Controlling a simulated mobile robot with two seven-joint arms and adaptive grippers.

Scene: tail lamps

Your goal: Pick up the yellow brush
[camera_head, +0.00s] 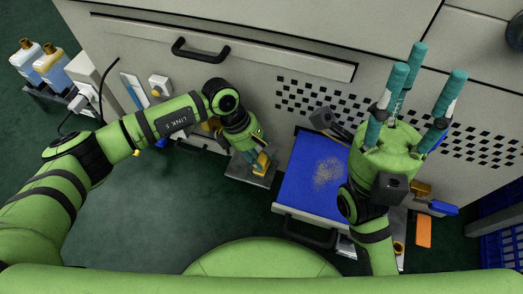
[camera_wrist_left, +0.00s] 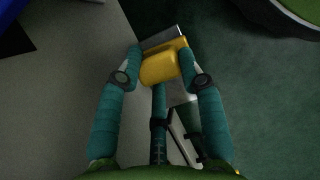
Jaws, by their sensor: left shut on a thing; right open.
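The yellow brush (camera_head: 262,163) is between the fingers of my left gripper (camera_head: 255,158), low over a small grey platform beside the blue tray. In the left wrist view, the teal fingers of the left gripper (camera_wrist_left: 161,82) are closed on both sides of the yellow body of the brush (camera_wrist_left: 158,67). A grey edge shows at its far end. I cannot tell whether it touches the platform. My right gripper (camera_head: 418,85) is open and empty, its fingers pointing up beside the cabinet front.
A blue-surfaced tray (camera_head: 300,185) with scattered tan grains and a dark front handle lies between the arms. A grey cabinet (camera_head: 270,30) stands behind. Bottles (camera_head: 50,62) stand far left. An orange piece (camera_head: 424,230) and a blue crate (camera_head: 503,235) are at right.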

